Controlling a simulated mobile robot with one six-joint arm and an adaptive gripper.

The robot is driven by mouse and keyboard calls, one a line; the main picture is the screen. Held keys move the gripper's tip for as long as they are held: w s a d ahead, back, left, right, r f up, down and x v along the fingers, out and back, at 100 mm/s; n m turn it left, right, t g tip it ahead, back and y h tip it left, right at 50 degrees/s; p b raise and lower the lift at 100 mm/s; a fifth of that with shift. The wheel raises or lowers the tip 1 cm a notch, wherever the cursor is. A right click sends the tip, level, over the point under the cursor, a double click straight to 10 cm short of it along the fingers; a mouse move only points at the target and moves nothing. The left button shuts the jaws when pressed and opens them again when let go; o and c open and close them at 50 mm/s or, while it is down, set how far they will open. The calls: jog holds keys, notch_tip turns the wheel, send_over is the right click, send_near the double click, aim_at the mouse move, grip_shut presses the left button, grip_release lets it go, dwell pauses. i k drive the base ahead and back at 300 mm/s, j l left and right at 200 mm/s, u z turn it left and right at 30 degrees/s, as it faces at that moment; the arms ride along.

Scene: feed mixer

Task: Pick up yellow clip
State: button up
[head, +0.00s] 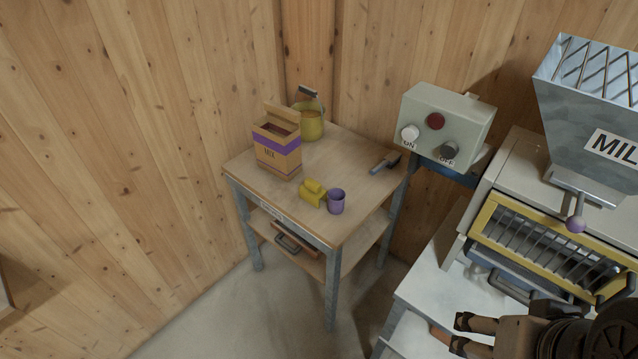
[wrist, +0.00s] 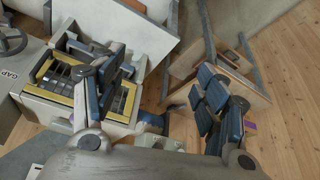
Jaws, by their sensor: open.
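The yellow clip (head: 312,193) lies on top of the small wooden table (head: 345,222) in the head view, near its front edge. It sits just left of a purple cup (head: 336,201). My gripper (head: 458,333) is at the lower right of the head view, beside the milling machine and well apart from the table. In the wrist view my gripper (wrist: 158,78) has its two blue-padded fingers spread wide with nothing between them. I cannot make out the clip in the wrist view.
A mix box (head: 277,152) stands behind the clip, with a yellow-green jug (head: 310,122) at the back corner. A scoop-like tool (head: 385,163) lies at the table's right. A control box (head: 445,125) and the mill hopper (head: 595,95) stand right. Floor left of the table is clear.

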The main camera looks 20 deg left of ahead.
aim_at(311, 191)
jog(key=i+j+u, duration=0.7)
jog(key=i+j, duration=0.15)
jog(key=i, duration=0.15)
jog(key=i+j+u, duration=0.2)
jog(key=i+u, duration=0.15)
jog(key=i, duration=0.2)
